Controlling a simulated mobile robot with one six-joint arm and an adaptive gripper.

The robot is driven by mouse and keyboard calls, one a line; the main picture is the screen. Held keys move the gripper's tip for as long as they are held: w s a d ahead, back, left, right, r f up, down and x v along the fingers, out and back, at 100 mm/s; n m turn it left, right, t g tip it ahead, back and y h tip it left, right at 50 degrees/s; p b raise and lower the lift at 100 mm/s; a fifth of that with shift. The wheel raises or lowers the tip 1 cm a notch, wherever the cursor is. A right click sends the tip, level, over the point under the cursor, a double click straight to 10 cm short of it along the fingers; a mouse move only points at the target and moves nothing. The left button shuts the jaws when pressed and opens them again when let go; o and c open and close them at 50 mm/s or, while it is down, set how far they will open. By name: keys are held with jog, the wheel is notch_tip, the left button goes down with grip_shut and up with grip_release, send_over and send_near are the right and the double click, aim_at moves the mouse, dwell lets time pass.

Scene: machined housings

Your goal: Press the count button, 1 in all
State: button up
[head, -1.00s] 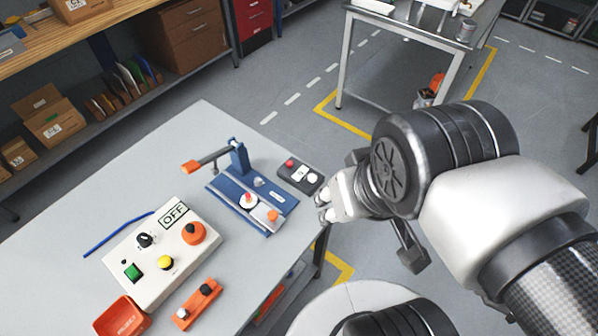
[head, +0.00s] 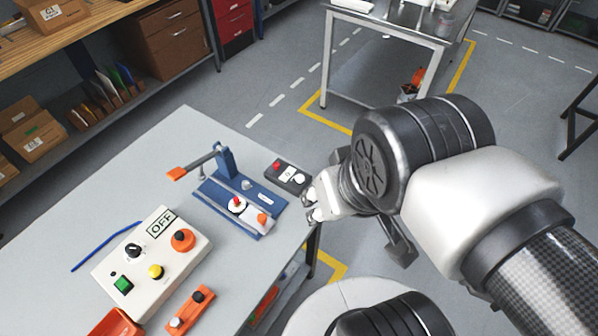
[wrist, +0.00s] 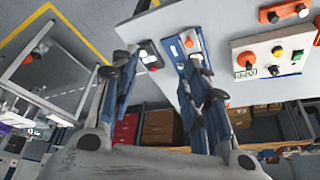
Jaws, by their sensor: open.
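A dark box (head: 288,177) with a red button (head: 277,166) and a white button (head: 299,180) lies near the table's right edge; its small label cannot be read. It also shows in the wrist view (wrist: 150,53). A cream panel (head: 186,268) marked OFF stands on the table. It has a black knob, an orange knob, a green button and a yellow button. No button readably says count. My gripper (head: 311,204) is open and empty, just right of the dark box in the head view. Its spread fingers (wrist: 163,72) frame the table edge in the wrist view.
A blue fixture (head: 240,203) with an orange-tipped lever stands left of the dark box. An orange two-button block (head: 190,310), a red-orange bin (head: 118,323) and a blue rod (head: 105,250) lie on the grey table (head: 120,190). A metal table (head: 375,30) stands behind.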

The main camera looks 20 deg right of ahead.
grip_shut()
dwell(0.3)
dwell(1.2)
